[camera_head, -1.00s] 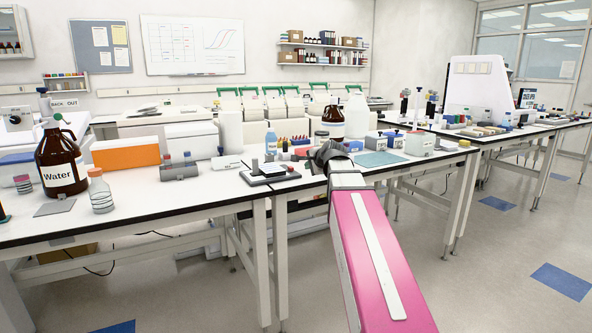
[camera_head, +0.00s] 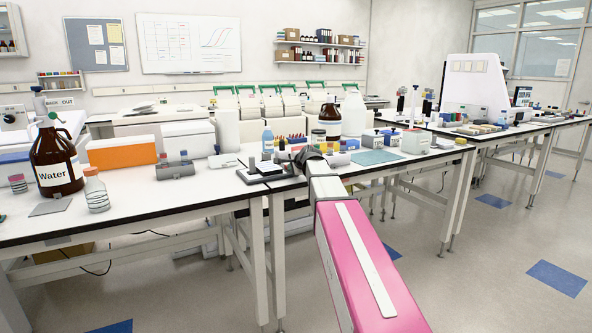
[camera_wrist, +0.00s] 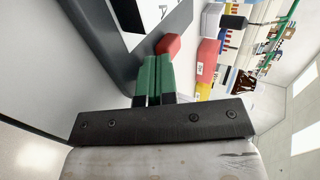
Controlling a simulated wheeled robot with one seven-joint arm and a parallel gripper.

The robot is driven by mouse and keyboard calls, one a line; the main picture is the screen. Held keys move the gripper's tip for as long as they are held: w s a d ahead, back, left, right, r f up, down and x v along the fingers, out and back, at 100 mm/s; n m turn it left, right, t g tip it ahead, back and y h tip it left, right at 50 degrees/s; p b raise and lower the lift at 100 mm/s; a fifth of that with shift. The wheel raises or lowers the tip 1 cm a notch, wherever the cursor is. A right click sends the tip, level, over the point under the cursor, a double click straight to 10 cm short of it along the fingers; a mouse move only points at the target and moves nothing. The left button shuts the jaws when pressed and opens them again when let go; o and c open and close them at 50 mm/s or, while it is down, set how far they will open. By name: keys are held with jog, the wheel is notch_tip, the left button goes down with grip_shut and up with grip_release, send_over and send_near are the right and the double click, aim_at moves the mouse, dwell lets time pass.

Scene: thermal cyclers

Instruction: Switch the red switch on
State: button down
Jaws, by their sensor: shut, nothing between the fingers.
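The red switch (camera_wrist: 168,45) is a small red block at the edge of a dark grey device (camera_wrist: 125,55) in the wrist view. My gripper (camera_wrist: 157,58) shows there with its green fingers shut together and empty. The fingertips are right at the red switch; I cannot tell whether they touch it. In the head view my gripper (camera_head: 304,155) is small and dark, just beside a low device (camera_head: 267,171) at the bench's front edge. The red switch cannot be made out in the head view, where my gripper and wrist cover that area.
Behind stand a blue-tinted bottle (camera_head: 267,140), a brown bottle (camera_head: 330,122) and a large white jug (camera_head: 353,115). A teal mat (camera_head: 376,157) lies to the right. The white bench (camera_head: 150,197) has free room at the front left.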

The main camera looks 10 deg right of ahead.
jog(key=shift+w+a, duration=0.1)
jog(key=shift+w, duration=0.1)
jog(key=w, duration=0.2)
jog(key=w+a, duration=0.1)
jog(key=shift+w, duration=0.35)
jog(key=shift+s, duration=0.1)
jog(key=s, duration=0.2)
jog(key=s+d, duration=0.1)
jog(key=s, duration=0.1)
jog(key=shift+s+d, duration=0.15)
jog(key=shift+s, duration=0.1)
jog(key=v, duration=0.9)
jog(key=shift+r, duration=0.25)
jog(key=shift+s, duration=0.15)
